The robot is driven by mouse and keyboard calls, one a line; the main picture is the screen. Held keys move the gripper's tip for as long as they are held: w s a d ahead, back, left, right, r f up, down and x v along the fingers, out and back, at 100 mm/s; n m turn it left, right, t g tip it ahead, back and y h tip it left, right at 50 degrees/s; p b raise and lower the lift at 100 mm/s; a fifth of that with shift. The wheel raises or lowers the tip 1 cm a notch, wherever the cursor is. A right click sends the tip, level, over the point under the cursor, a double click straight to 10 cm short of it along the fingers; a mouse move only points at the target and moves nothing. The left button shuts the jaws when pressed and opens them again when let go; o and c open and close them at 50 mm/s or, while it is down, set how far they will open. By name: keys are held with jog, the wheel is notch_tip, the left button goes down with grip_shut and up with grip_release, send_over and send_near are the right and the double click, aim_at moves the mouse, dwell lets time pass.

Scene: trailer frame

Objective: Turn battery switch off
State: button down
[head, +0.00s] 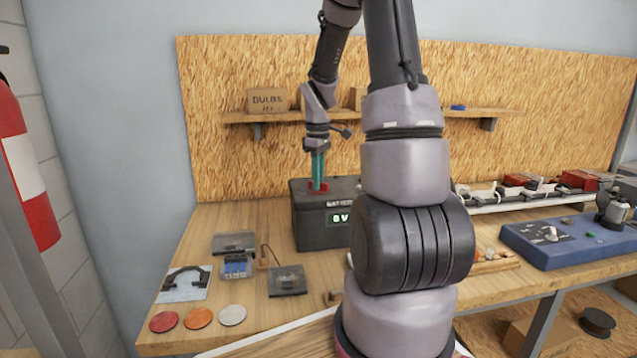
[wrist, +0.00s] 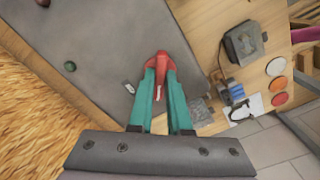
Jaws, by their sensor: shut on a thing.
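The dark battery box (head: 310,232) stands on the wooden workbench, with a lit display reading what looks like "0V" or "6V" on its front. A red switch handle (head: 317,187) sits on its top. My gripper (head: 318,178) points down from above, and its green fingers are shut on the red handle. In the wrist view the red handle (wrist: 162,62) lies between the green fingertips of my gripper (wrist: 160,80). The grey box top (wrist: 85,45) spreads around it, with a small white label beside the handle. My arm hides the right part of the box in the head view.
Red, orange and white discs (head: 198,317) lie at the bench's front left, near a small blue component (head: 236,266). A shelf (head: 275,116) with boxes is behind my gripper. A blue tray (head: 570,240) lies to the right.

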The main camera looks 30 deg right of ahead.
jog(key=n, duration=0.4)
jog(key=shift+n, duration=0.6)
jog(key=n, duration=0.3)
jog(key=c, duration=0.8)
grip_release()
jog(key=shift+o, duration=0.2)
jog(key=shift+r, duration=2.95)
